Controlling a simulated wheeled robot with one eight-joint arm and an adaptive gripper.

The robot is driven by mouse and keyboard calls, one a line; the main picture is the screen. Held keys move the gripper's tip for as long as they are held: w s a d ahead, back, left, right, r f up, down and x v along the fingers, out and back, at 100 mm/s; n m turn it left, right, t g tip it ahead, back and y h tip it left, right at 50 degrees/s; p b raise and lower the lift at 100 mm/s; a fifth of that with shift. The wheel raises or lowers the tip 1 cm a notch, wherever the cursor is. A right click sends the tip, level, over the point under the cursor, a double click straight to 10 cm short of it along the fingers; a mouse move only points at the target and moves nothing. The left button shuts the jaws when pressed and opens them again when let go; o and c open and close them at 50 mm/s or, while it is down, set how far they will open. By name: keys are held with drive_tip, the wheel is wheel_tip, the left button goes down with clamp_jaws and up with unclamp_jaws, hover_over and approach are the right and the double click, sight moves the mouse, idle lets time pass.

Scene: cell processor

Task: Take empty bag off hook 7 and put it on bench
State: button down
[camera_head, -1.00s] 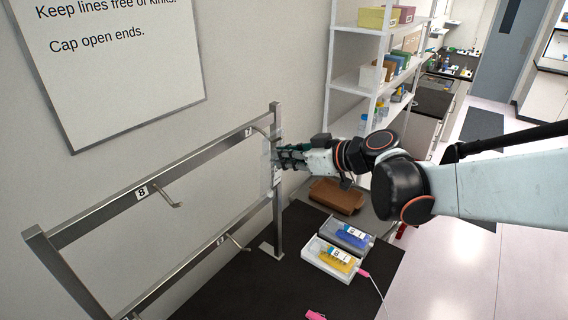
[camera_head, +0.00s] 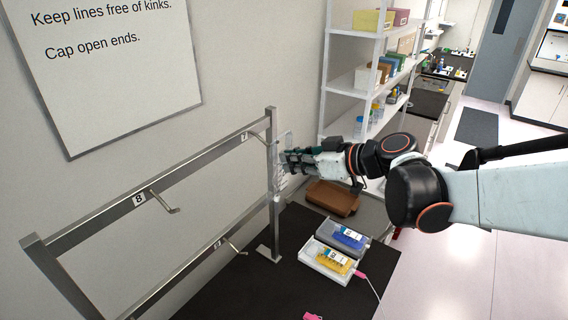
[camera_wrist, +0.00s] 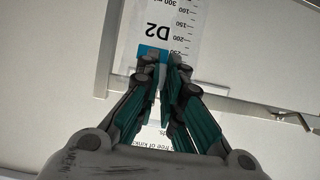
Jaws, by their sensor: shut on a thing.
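In the wrist view the bag (camera_wrist: 185,45) shows a printed volume scale, the mark D2 and a blue strip. My gripper (camera_wrist: 163,62) is shut on the bag at that strip. Hook 7 (camera_head: 260,138) sticks out from the upper rail left of the post; the bag appears clear of it. The dark bench (camera_head: 225,292) lies below the rack. The bag's far end is cut off in the wrist view.
Hook 8 (camera_head: 165,202) is bare on the upper rail. White shelves (camera_head: 350,82) rise behind. The bench's front left is largely clear.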

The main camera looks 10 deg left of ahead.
drive_tip(key=shift+s+d, duration=0.1)
drive_tip(key=shift+d, duration=0.05)
drive_tip(key=shift+s+d+r, duration=0.1)
drive_tip(key=shift+s+d, duration=0.25)
drive_tip(key=shift+d, duration=0.55)
drive_tip(key=shift+s+d+f, duration=0.1)
drive_tip(key=shift+s+d, duration=0.3)
drive_tip(key=shift+d, duration=0.5)
drive_tip(key=shift+s+d+r, duration=0.1)
drive_tip(key=shift+s+d, duration=0.25)
drive_tip(key=shift+d, duration=0.55)
